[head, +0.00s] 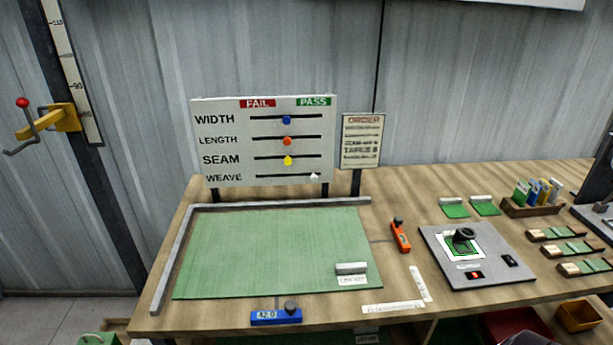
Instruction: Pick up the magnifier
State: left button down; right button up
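A small black eyepiece-like object, which looks like the magnifier (464,236), stands on a lit white square with a green patch. This square is on a grey light plate (445,270) at the right of the wooden table. Nothing is touching the magnifier from above. Neither of my grippers shows in the head view.
Left of the plate lie an orange tool (400,237) and white rulers (393,307). A green mat (260,250) and a blue gauge (275,317) are further left. A wooden rack (530,207) and sample strips (565,248) stand right of the plate.

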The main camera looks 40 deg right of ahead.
aim_at(462, 235)
jog(key=z, duration=2.2)
